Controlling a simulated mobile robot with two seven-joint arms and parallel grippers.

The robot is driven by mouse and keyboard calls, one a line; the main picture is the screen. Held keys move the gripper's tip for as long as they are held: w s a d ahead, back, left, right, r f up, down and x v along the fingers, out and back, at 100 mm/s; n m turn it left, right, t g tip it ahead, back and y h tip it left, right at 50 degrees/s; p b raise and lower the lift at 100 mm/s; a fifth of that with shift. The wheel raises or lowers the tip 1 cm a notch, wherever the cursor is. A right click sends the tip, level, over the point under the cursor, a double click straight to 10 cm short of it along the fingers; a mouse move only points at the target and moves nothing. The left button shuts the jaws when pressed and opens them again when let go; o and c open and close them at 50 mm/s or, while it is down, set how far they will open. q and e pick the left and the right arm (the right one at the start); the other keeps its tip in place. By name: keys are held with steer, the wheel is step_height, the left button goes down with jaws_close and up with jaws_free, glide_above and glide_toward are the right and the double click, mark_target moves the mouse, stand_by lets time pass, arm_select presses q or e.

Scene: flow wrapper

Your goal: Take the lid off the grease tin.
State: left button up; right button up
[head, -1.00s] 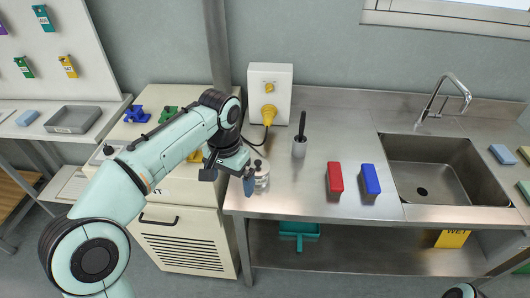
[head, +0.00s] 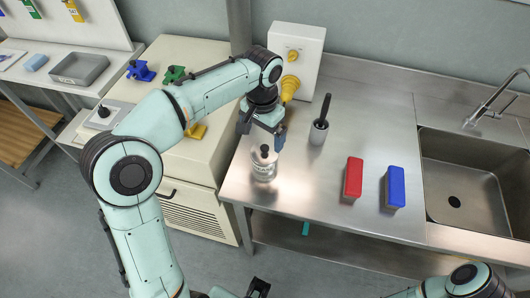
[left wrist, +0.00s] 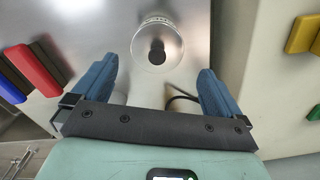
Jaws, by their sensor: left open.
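The grease tin (head: 264,172) is a pale, shiny cylinder with a printed label, upright near the front left edge of the steel counter. A lid with a black knob (head: 264,149) is on top of it. In the left wrist view the tin's lid (left wrist: 157,45) shows from above, with its dark knob near the centre. My left gripper (head: 262,131) is open and empty, behind and above the tin, apart from it. Its blue fingers (left wrist: 156,85) are spread wide in the wrist view, with the tin beyond them. My right arm (head: 468,282) shows only partly at the bottom.
A grey cup with a black-handled tool (head: 319,124) stands right of the tin. A white box with a yellow plug (head: 290,86) stands behind. Counter between tin and red block is clear.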

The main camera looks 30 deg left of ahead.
mark_target(265, 147)
arm_select(q)
steer(key=f, duration=0.6)
steer(key=shift+w+d+f+b, duration=0.2)
steer(key=shift+f+b, duration=0.05)
steer(key=shift+b, duration=0.15)
steer(key=shift+c, duration=0.3)
steer(key=c, duration=0.7)
